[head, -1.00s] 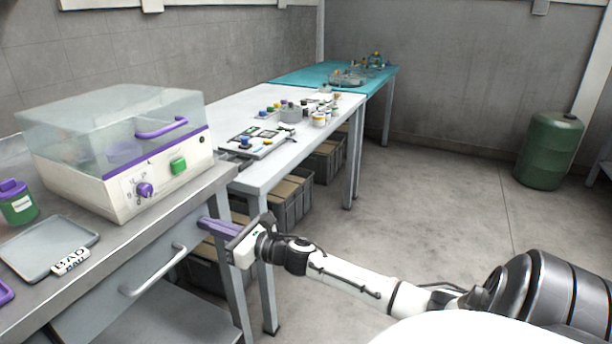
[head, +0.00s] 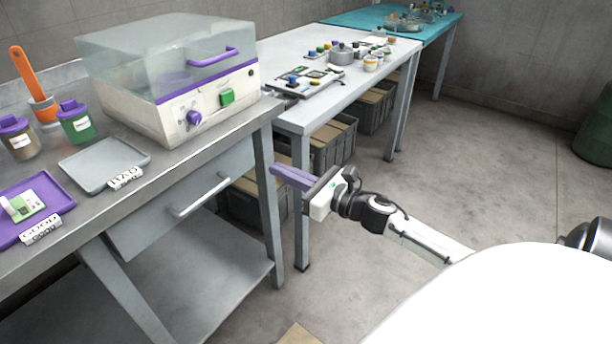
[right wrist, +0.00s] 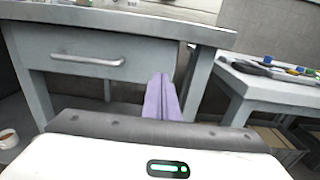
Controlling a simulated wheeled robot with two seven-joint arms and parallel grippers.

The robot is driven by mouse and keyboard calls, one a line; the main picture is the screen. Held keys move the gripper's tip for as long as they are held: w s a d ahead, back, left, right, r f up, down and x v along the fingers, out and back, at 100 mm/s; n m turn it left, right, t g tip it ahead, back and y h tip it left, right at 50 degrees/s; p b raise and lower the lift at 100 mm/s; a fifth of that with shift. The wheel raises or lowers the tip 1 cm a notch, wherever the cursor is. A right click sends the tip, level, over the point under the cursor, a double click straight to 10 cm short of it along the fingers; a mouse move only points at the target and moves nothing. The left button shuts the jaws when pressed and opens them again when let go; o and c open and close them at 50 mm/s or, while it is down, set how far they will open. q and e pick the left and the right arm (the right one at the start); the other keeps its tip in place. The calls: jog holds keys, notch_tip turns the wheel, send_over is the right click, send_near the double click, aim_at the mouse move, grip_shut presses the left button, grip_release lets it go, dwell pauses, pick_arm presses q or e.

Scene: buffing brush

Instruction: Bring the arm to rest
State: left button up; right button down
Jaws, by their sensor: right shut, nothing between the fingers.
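My right gripper (head: 292,178) is in the middle of the head view, in the air in front of the grey workbench's right end. Its purple fingers are together with nothing between them, pointing left. In the right wrist view the shut fingers (right wrist: 161,97) point at the bench, with the drawer (right wrist: 88,58) to their left. My right arm (head: 425,235) reaches in from the right. My left gripper is not in view.
The grey bench (head: 62,155) carries a clear-lidded machine (head: 165,100), a grey tray (head: 85,170), a purple tray (head: 30,235) and jars. A white table (head: 300,115) and a teal table (head: 440,22) stand beyond.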

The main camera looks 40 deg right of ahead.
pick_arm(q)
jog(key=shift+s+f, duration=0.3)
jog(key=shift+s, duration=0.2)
pick_arm(e)
jog(key=v, duration=0.5)
jog(key=s+a+f+m+g+h+p, duration=0.1)
jog(key=s+a+f+m+g+h, duration=0.1)
jog(key=s+a+f+m, duration=0.5)
jog(key=s+a+f+m+g+h+p, duration=0.15)
jog(key=f+m, duration=0.35)
jog(key=m, duration=0.7)
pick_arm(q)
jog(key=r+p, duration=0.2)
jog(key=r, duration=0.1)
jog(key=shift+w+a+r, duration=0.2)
pick_arm(e)
jog(key=s+a+f+m+g+y, duration=0.1)
jog(key=s+a+f+m+g, duration=0.1)
jog(key=s+a+f+m, duration=0.2)
jog(key=s+a+f+m+g+y, duration=0.1)
jog(key=s+a+f+m+g, duration=0.2)
jog(key=s+a+m, duration=0.5)
jog(key=a+f+m, duration=0.1)
jog(key=a+m, duration=0.2)
jog(key=m, duration=0.2)
jog(key=shift+s+a, duration=0.3)
jog(key=shift+f+g, duration=0.1)
jog(key=shift+g, duration=0.15)
